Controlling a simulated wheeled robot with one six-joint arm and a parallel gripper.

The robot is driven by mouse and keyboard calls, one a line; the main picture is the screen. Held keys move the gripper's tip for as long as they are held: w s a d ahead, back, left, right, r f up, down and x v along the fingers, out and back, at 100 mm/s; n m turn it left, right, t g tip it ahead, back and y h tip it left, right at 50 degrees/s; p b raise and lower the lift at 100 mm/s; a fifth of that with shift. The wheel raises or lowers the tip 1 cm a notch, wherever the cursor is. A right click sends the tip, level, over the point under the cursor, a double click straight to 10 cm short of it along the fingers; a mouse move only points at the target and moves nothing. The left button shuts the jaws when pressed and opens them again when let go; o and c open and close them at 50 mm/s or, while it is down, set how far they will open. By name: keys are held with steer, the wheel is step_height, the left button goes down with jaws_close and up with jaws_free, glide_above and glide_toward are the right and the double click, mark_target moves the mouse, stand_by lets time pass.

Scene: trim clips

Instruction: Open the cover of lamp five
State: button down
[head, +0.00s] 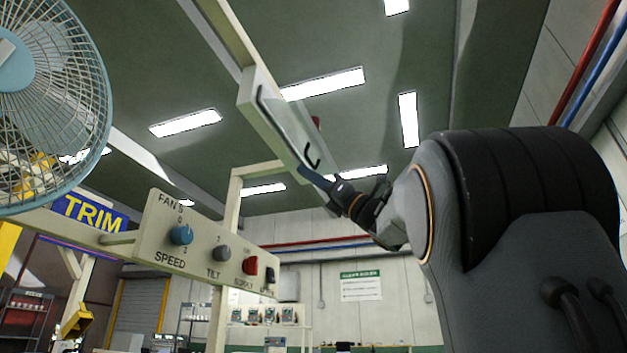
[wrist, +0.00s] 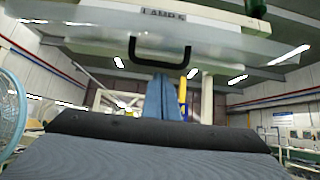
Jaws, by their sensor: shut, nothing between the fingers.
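The lamp five housing is a long beige box (head: 262,112) overhead, left of my arm. In the wrist view its label, "LAMP 5" (wrist: 163,14), shows at the top. A clear, see-through cover (head: 288,125) runs along the housing; it also spans the top of the wrist view (wrist: 80,38). I cannot tell how far it stands from the housing. A black U-shaped handle (head: 313,157) is on the cover near its lower end; it shows in the wrist view too (wrist: 130,50). My gripper (head: 303,171), with blue fingers, is shut and empty, its tips close to the handle. Contact is unclear.
A control panel (head: 205,245) with knobs and a red switch stands at lower left, below the lamp. A caged blue fan (head: 60,95) is at far left. A beige post (head: 230,205) rises behind the panel. The space under the lamp's lower end looks open.

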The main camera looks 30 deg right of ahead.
steer(key=r+b+v, duration=0.1)
steer(key=b+v, duration=0.2)
steer(key=v, duration=0.6)
steer(key=shift+s+d+f, duration=0.3)
steer(key=shift+s+d, duration=0.15)
steer(key=shift+s, duration=0.1)
steer(key=shift+s, duration=0.1)
